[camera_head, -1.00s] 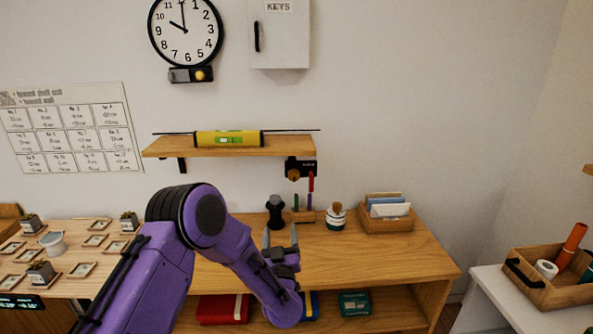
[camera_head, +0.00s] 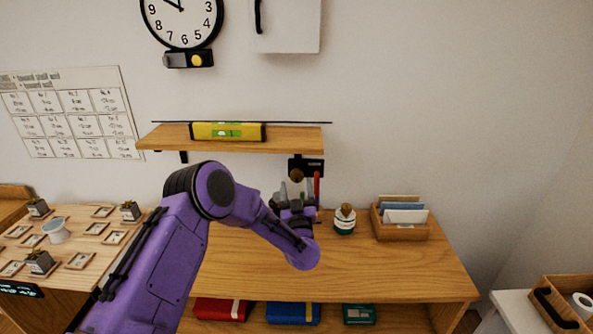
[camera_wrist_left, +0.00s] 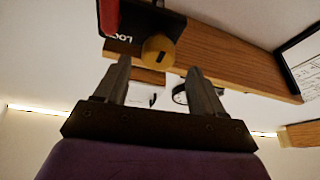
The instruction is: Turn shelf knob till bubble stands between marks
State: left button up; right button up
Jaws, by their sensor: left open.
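The round brass-coloured knob (camera_head: 297,175) sits on a black bracket (camera_head: 313,166) under the shelf's right end. It also shows in the left wrist view (camera_wrist_left: 158,50), with a dark slot on its face. The wooden shelf (camera_head: 285,139) carries a yellow spirit level (camera_head: 250,132) with a green vial (camera_head: 226,132). The bubble's place against the marks is too small to tell. My left gripper (camera_head: 297,188) is open, pointing up just below the knob. In the left wrist view the fingertips (camera_wrist_left: 157,70) straddle the knob's lower side, apparently without gripping it.
A red upright piece (camera_head: 317,186) hangs beside the knob, close to my gripper. A striped jar (camera_head: 345,219) and a card box (camera_head: 402,223) stand on the cabinet top (camera_head: 400,268) to the right. The wall clock (camera_head: 182,20) is above the shelf.

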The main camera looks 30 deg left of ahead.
aim_at(297, 178)
pick_arm(q)
jog(key=x, duration=0.3)
jog(key=p+x, duration=0.1)
jog(key=x, duration=0.1)
jog(key=shift+w+d+f, duration=0.2)
jog(key=shift+w+f, duration=0.05)
jog(key=shift+s+r, duration=0.1)
jog(key=shift+s, duration=0.1)
jog(key=shift+a, duration=0.1)
jog(key=shift+c, duration=0.6)
jog(key=c, duration=0.9)
